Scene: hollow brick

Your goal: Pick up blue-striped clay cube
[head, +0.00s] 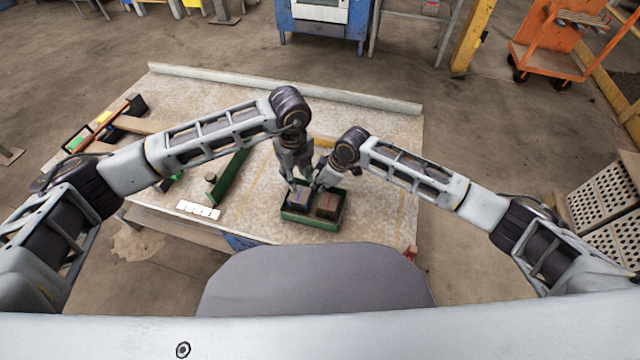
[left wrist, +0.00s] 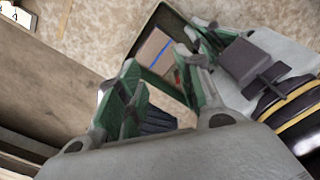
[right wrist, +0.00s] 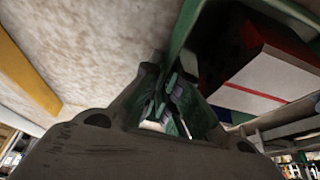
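The blue-striped clay cube (head: 299,199) sits in the left half of a small green tray (head: 313,222) near the table's front edge. In the left wrist view, a brown block face with a blue stripe (left wrist: 156,47) shows beyond the fingers. My left gripper (head: 292,184) points down at the tray's left side. In its wrist view the fingers (left wrist: 162,95) stand apart, with nothing clearly held. My right gripper (head: 317,186) is close beside it over the tray's back edge. In its wrist view the fingers (right wrist: 170,90) are close together, with nothing visible between them.
A red-striped cube (head: 327,205) sits in the tray's right half; a red-striped block (right wrist: 268,75) looms in the right wrist view. Left on the table (head: 375,205) are a green bar (head: 229,178), a white marked card (head: 198,210) and tools. The table's right side is clear.

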